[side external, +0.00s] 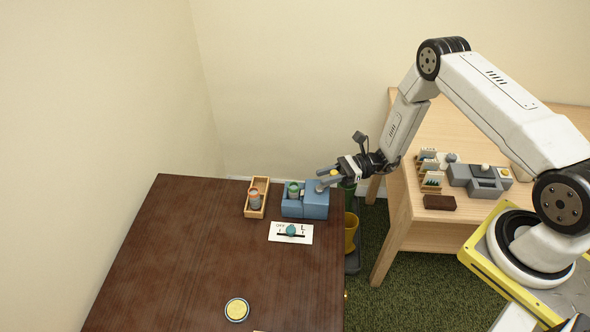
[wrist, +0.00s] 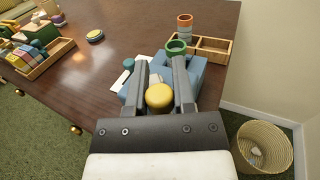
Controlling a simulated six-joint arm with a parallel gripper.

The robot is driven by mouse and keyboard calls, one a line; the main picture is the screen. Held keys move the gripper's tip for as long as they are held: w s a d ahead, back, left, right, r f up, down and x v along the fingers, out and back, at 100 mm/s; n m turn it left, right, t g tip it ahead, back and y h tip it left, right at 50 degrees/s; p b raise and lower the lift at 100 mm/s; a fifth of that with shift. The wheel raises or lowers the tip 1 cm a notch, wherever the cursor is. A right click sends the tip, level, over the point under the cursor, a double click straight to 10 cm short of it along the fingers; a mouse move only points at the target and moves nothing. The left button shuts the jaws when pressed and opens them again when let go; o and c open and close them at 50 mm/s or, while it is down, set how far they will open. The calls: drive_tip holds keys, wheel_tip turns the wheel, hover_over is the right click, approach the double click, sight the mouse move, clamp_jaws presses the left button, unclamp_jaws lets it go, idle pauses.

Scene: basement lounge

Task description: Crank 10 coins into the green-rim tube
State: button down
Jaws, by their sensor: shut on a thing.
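A blue dispenser (side external: 316,203) stands at the far right edge of the dark table and also shows in the wrist view (wrist: 192,77). The green-rim tube (side external: 293,187) stands upright at its left side; its ring-shaped top shows in the wrist view (wrist: 176,46). A crank with a yellow knob (wrist: 159,96) is at the dispenser's right. My gripper (side external: 331,176) is at the crank, shut on the knob, with one dark finger on each side of it in the wrist view (wrist: 161,70). I see no coins; the tube's inside is too small to read.
A wooden tray (side external: 247,212) left of the dispenser holds an orange-rim tube (side external: 254,198). A white card (side external: 274,237) with a teal piece lies in front. A round yellow disc (side external: 237,310) lies near the front. The dark table's left is clear. A wicker basket (wrist: 262,158) stands on the floor.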

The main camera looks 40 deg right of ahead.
drive_tip(key=n+g, duration=0.2)
drive_tip(key=g, duration=0.1)
drive_tip(key=w+n+g+y, duration=0.1)
drive_tip(key=n+g, duration=0.1)
drive_tip(key=g, duration=0.2)
drive_tip(key=shift+w+a+n, duration=0.1)
drive_tip(key=shift+a+n, duration=0.05)
drive_tip(key=shift+n, duration=0.15)
drive_tip(key=shift+w+a+n+g+h, duration=0.15)
drive_tip(key=shift+n+g+h, duration=0.25)
drive_tip(key=shift+n+g, duration=0.7)
drive_tip(key=shift+w+a+n+g+h, duration=0.1)
drive_tip(key=shift+n+g+h, duration=0.45)
drive_tip(key=shift+g, duration=0.95)
drive_tip(key=shift+w+a+n+g+h, duration=0.15)
drive_tip(key=shift+n+g+h, duration=0.1)
drive_tip(key=shift+n+g, duration=0.9)
drive_tip(key=shift+g, duration=0.25)
drive_tip(key=shift+c, duration=2.2)
unclamp_jaws()
drive_tip(key=shift+r, duration=0.2)
